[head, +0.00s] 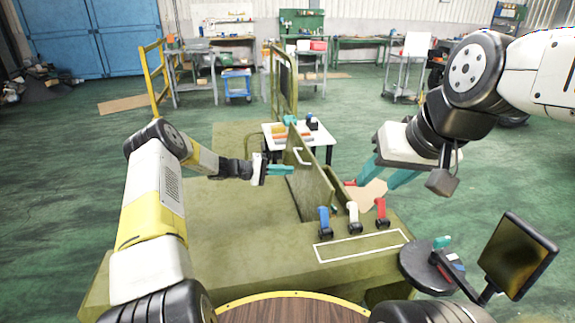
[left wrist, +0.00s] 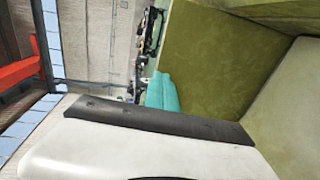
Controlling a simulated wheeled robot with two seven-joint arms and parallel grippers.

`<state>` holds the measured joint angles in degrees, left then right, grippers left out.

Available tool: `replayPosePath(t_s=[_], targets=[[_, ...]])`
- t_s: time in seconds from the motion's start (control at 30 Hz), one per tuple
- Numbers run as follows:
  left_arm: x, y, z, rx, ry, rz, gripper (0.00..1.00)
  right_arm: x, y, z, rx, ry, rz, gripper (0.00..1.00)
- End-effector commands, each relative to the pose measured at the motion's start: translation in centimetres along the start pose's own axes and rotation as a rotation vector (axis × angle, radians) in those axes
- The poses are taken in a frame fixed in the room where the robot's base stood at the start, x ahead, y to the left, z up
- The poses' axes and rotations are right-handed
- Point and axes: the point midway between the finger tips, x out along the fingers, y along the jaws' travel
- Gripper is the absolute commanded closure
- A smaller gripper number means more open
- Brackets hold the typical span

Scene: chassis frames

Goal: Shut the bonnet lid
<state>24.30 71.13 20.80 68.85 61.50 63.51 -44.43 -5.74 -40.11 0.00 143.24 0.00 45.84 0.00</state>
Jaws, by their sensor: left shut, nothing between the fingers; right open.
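The bonnet lid (head: 318,185) is an olive panel standing raised and steeply tilted on the olive chassis body (head: 230,235), with a pale handle (head: 299,154) on its left-hand face. My left gripper (head: 284,170) has teal fingers shut with nothing between them, close to that face, below the handle. I cannot tell if it touches the lid. In the left wrist view the shut fingers (left wrist: 163,94) show beside a broad olive surface (left wrist: 225,60). The lid's far face is mostly hidden.
Blue, white and red levers (head: 353,215) stand on the chassis near the lid's lower edge. A dark mirror-like panel (head: 517,255) and a round black disc (head: 432,268) are at right. A white table (head: 299,135) with small objects stands behind. Green floor is open around.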

Motion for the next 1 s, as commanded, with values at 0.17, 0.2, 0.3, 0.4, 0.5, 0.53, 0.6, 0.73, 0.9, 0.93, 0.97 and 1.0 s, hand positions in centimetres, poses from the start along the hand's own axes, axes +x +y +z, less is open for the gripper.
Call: replayPosePath(t_s=[0.17,0.2,0.3,0.4,0.5,0.53,0.6,0.73,0.9,0.93,0.97,1.0], targets=[[4.2,0.0,0.1,0.000,-0.004,-0.001,1.00,0.0,0.0,0.0,0.000,0.000,0.000,0.56],[5.0,0.0,0.1,0.000,-0.002,-0.001,1.00,0.0,0.0,0.0,0.000,0.000,0.000,0.56],[7.0,-0.1,0.2,0.000,-0.004,-0.001,1.00,0.0,0.0,0.0,0.000,0.000,0.000,0.56],[8.5,0.0,0.1,0.000,-0.002,-0.001,1.00,0.0,0.0,0.0,0.000,0.000,0.000,0.56],[9.5,-0.1,0.1,0.000,-0.001,-0.002,1.00,0.0,0.0,0.0,0.000,0.000,0.000,0.56],[9.7,-0.1,0.1,0.000,-0.001,-0.002,1.00,0.0,0.0,0.0,0.000,0.000,0.000,0.56],[10.1,-0.1,0.1,-0.001,-0.001,-0.001,1.00,0.0,0.0,0.0,0.000,0.000,0.000,0.56],[10.3,0.0,0.1,-0.001,-0.001,-0.001,1.00,0.0,0.0,0.0,0.000,0.000,0.000,0.56],[10.3,0.0,0.1,-0.001,0.000,-0.001,1.00,0.0,0.0,0.0,0.000,0.000,0.000,0.56],[10.3,0.0,0.1,-0.001,0.000,-0.001,1.00,0.0,0.0,0.0,0.000,0.000,0.000,0.56],[10.3,0.0,0.1,-0.001,0.000,-0.001,1.00,0.0,0.0,0.0,0.000,0.000,0.000,0.56],[10.3,0.0,0.1,0.000,-0.001,-0.002,1.00,0.0,0.0,0.0,0.000,0.000,0.000,0.56]])
